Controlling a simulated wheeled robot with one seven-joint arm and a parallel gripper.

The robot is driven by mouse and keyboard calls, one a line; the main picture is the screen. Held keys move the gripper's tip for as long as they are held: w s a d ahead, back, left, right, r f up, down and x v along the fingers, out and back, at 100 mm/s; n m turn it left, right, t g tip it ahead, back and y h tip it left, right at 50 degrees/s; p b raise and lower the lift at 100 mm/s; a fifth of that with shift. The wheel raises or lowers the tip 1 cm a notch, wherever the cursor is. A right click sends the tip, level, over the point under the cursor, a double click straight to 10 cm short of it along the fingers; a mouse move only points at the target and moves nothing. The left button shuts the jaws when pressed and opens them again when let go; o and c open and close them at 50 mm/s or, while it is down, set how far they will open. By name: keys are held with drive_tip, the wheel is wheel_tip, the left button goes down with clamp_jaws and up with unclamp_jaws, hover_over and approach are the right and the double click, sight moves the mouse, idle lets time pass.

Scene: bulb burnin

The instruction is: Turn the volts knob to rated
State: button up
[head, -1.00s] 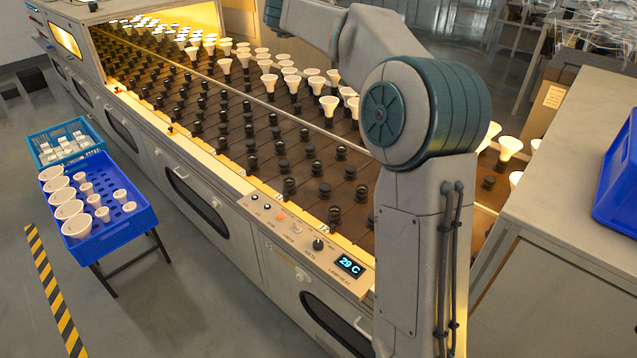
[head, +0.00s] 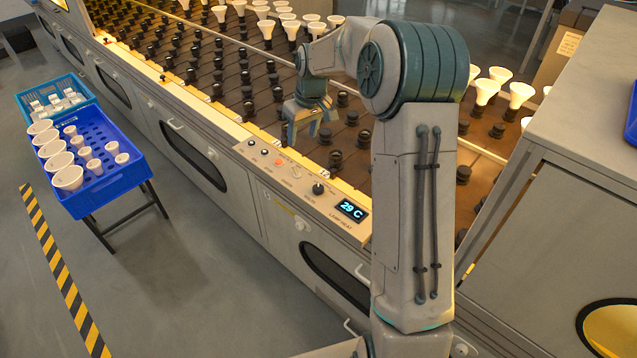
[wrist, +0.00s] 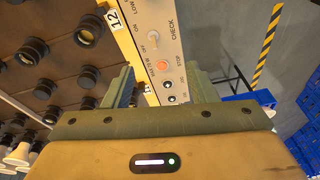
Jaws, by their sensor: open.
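My gripper (head: 308,138) is open and empty, pointing down above the socket bed behind the panel, apart from the knob. In the wrist view its two fingers (wrist: 163,88) stand apart over the panel's other end, with an orange button (wrist: 162,66) and a toggle switch (wrist: 153,37) between or beyond them. The volts knob does not show there.
Black sockets (head: 336,159) stand close behind the panel, and white bulbs (head: 487,90) stand farther back. A blue crate of bulbs (head: 130,180) is on a stand at left. A grey cabinet (head: 580,130) is at right.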

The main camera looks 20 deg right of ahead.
sight(318, 187)
drive_tip(key=s+d+f, duration=0.1)
drive_tip(key=f, duration=0.4)
drive_tip(key=s+d+f+n+g+h, duration=0.1)
drive_tip(key=f, duration=0.5)
drive_tip(key=s+d+f+g, duration=0.1)
drive_tip(key=f, duration=0.4)
drive_tip(key=shift+s+f+n+b, duration=0.15)
drive_tip(key=shift+s+n+b, duration=0.15)
drive_tip(key=shift+s+n, duration=0.1)
drive_tip(key=c, duration=1)
